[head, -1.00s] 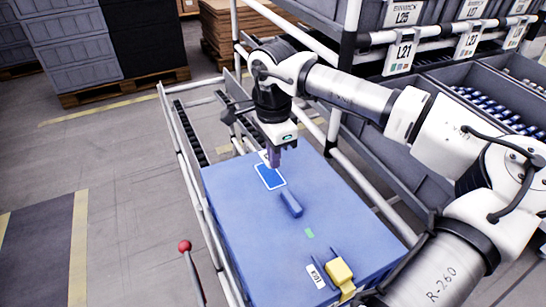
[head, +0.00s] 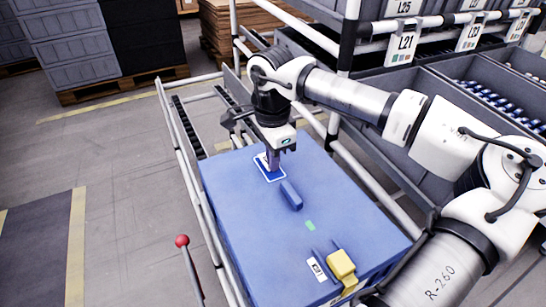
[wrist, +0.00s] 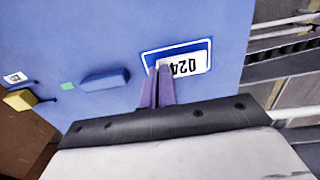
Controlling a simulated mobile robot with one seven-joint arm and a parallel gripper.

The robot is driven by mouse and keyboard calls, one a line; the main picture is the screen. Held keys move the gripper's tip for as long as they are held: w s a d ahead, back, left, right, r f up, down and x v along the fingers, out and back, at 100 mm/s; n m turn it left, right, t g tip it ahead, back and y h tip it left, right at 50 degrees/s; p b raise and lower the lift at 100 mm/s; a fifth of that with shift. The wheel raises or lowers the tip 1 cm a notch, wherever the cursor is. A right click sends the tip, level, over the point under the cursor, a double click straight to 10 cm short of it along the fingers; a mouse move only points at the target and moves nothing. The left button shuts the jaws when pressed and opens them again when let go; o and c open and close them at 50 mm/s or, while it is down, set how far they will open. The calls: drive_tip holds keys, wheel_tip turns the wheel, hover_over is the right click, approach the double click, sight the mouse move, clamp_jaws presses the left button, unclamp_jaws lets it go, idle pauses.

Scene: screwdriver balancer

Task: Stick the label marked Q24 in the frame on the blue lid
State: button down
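The blue lid (head: 240,215) fills the middle of the head view and the upper left of the wrist view (wrist: 75,35). Near its far edge is the frame (head: 281,178), a white-edged blue rectangle; it also shows in the wrist view (wrist: 147,58). The white label (wrist: 190,63), whose black marking reads upside down like Q24, lies over the frame's inside. My gripper (head: 271,166) is over the frame. In the wrist view its purple fingers (wrist: 159,72) are close together at the label's edge and seem to pinch it. Whether the label touches the lid is unclear.
A raised blue handle (head: 291,195) and a small green patch (head: 310,225) are on the lid. A yellow block (head: 341,265) and another white label (head: 317,269) are near the front edge. A red-knobbed lever (head: 182,241) stands at left. Grey bins (head: 460,140) are at right.

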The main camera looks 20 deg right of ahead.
drive_tip(key=shift+f+b, duration=0.6)
drive_tip(key=shift+f, duration=0.1)
idle(1.1)
drive_tip(key=c, duration=2.2)
unclamp_jaws()
drive_tip(key=c, duration=1.6)
unclamp_jaws()
wheel_tip(320, 180, up, 14)
drive_tip(key=shift+a+f+p, duration=0.1)
drive_tip(key=shift+p, duration=0.75)
